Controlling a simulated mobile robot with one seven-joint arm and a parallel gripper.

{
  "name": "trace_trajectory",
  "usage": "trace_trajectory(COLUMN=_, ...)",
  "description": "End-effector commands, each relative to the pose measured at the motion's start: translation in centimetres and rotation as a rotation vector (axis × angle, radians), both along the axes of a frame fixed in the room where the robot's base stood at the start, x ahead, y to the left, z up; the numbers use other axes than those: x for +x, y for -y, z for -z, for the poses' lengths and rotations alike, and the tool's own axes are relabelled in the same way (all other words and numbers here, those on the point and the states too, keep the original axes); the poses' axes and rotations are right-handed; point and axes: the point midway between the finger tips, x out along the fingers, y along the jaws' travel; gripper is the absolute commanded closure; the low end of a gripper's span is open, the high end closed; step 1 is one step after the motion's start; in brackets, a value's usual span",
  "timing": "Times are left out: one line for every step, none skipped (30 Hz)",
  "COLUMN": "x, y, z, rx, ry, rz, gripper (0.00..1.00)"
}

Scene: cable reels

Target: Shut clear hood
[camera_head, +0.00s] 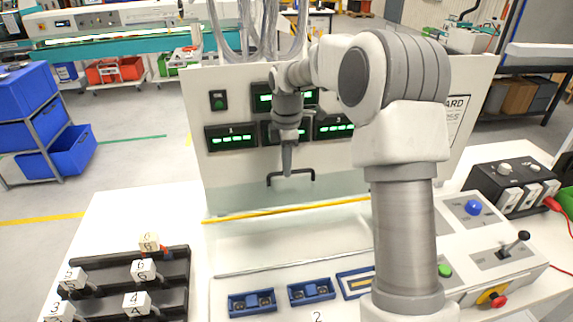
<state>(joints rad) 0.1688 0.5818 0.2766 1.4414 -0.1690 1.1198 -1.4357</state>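The clear hood (240,190) stands raised in front of the white back panel. It is see-through, and its edges are hard to make out. Its black handle (303,171) is a bracket-shaped bar near the middle. My gripper (287,170) points down at the middle of the handle, and its fingertips overlap the bar in the head view. It looks narrow, and I cannot tell whether its fingers are apart, shut or touching the handle. My arm hides the right part of the hood.
A yellow strip (285,210) runs below the hood. Blue fixtures (252,303) sit on the white bench in front. A black rack with numbered blocks (145,270) is at the left. A control box with a joystick (515,243) is at the right.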

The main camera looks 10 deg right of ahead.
Motion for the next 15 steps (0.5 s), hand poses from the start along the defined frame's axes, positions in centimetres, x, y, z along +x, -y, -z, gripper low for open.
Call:
trace_trajectory(x=0.00, y=0.00, z=-0.01, rx=0.000, ry=0.000, rz=0.000, gripper=0.95)
trace_trajectory(x=0.00, y=0.00, z=-0.01, rx=0.000, ry=0.000, rz=0.000, gripper=1.00)
trace_trajectory(x=0.00, y=0.00, z=-0.02, rx=0.000, ry=0.000, rz=0.000, gripper=1.00)
trace_trajectory(x=0.00, y=0.00, z=-0.02, rx=0.000, ry=0.000, rz=0.000, gripper=1.00)
trace_trajectory(x=0.00, y=0.00, z=-0.02, rx=0.000, ry=0.000, rz=0.000, gripper=1.00)
trace_trajectory(x=0.00, y=0.00, z=-0.02, rx=0.000, ry=0.000, rz=0.000, gripper=1.00)
trace_trajectory(x=0.00, y=0.00, z=-0.02, rx=0.000, ry=0.000, rz=0.000, gripper=1.00)
trace_trajectory(x=0.00, y=0.00, z=-0.02, rx=0.000, ry=0.000, rz=0.000, gripper=1.00)
trace_trajectory(x=0.00, y=0.00, z=-0.02, rx=0.000, ry=0.000, rz=0.000, gripper=1.00)
trace_trajectory(x=0.00, y=0.00, z=-0.03, rx=0.000, ry=0.000, rz=0.000, gripper=1.00)
trace_trajectory(x=0.00, y=0.00, z=-0.03, rx=0.000, ry=0.000, rz=0.000, gripper=1.00)
trace_trajectory(x=0.00, y=0.00, z=-0.03, rx=0.000, ry=0.000, rz=0.000, gripper=1.00)
trace_trajectory(x=0.00, y=0.00, z=-0.03, rx=0.000, ry=0.000, rz=0.000, gripper=1.00)
trace_trajectory(x=0.00, y=0.00, z=-0.03, rx=0.000, ry=0.000, rz=0.000, gripper=1.00)
trace_trajectory(x=0.00, y=0.00, z=-0.03, rx=0.000, ry=0.000, rz=0.000, gripper=1.00)
